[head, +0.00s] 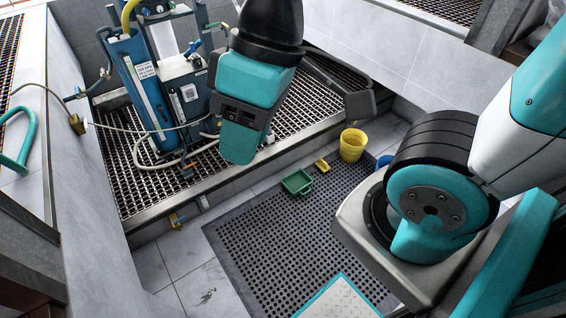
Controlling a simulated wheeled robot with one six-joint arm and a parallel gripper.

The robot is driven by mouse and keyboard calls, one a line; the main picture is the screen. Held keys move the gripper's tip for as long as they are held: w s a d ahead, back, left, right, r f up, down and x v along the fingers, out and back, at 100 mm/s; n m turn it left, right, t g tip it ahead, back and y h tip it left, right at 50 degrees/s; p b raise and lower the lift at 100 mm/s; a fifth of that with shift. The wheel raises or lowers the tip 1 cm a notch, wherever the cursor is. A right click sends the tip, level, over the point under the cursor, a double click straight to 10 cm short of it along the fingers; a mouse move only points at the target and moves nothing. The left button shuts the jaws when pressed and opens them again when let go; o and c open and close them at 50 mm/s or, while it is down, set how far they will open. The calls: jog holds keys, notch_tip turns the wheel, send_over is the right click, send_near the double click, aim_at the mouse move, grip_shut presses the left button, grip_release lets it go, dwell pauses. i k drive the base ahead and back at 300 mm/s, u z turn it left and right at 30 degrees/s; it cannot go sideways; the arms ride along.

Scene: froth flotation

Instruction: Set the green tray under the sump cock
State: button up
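The green tray (297,182) is a small, shallow, open tray. It sits on the dark perforated floor mat, near the mat's far edge. A small yellow and blue cock (176,220) sticks out low on the trough's front wall, left of the tray and apart from it; it looks like the sump cock. The floor below it is bare tile. My gripper (238,145) hangs from the top middle, in teal and black, in front of the grated trough. In the picture its end lies up and left of the tray, apart from it. Its fingers cannot be made out.
A yellow bucket (352,145) and a small yellow object (321,165) stand right of the tray. A blue item (384,161) is partly hidden by my arm. The perforated mat (270,235) is mostly clear. Blue equipment with hoses (140,85) stands on the grating.

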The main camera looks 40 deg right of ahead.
aim_at(297, 182)
jog(key=z, duration=0.4)
jog(key=i, duration=1.25)
jog(key=z, duration=0.4)
